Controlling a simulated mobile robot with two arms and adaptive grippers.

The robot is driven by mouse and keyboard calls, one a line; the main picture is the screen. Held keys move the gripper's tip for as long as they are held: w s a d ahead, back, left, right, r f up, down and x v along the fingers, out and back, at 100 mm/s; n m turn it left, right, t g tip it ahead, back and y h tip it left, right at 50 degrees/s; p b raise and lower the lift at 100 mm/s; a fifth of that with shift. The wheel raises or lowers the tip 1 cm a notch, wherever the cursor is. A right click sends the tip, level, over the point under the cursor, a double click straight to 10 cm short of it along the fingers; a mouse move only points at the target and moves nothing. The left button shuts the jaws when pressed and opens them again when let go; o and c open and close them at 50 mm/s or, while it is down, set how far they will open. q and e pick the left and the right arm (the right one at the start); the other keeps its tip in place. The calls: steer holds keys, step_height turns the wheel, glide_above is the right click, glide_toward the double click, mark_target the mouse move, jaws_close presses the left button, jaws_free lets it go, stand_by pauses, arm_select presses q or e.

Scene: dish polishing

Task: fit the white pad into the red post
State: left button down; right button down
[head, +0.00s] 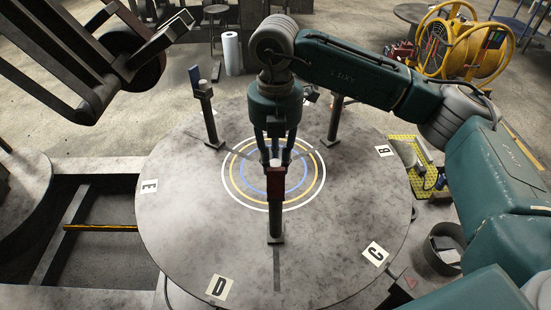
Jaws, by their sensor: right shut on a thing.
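The red post (276,181) stands upright near the front middle of the round table, with a dark red block at its top and a grey shaft and foot below. My right gripper (275,158) points down just above and behind the red block, its fingers shut on a small pale thing, probably the white pad (275,162). The fingers and the post's top hide most of the pad. I cannot tell whether it touches the red block or is seated in it. My left gripper is not in view.
The round grey table (180,240) bears lettered labels and painted rings. A post with a blue top (195,77) stands at the back left, another grey post (334,120) at the back right. A yellow mat (413,165) and a dark round bin (444,248) lie right of the table.

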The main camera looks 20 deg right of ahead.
mark_target(275, 163)
steer(key=shift+f+b, duration=1.1)
steer(key=shift+f, duration=0.3)
steer(key=c, duration=1.4)
jaws_free()
steer(key=shift+c, duration=0.2)
step_height(275, 163, up, 12)
steer(key=shift+f, duration=0.1)
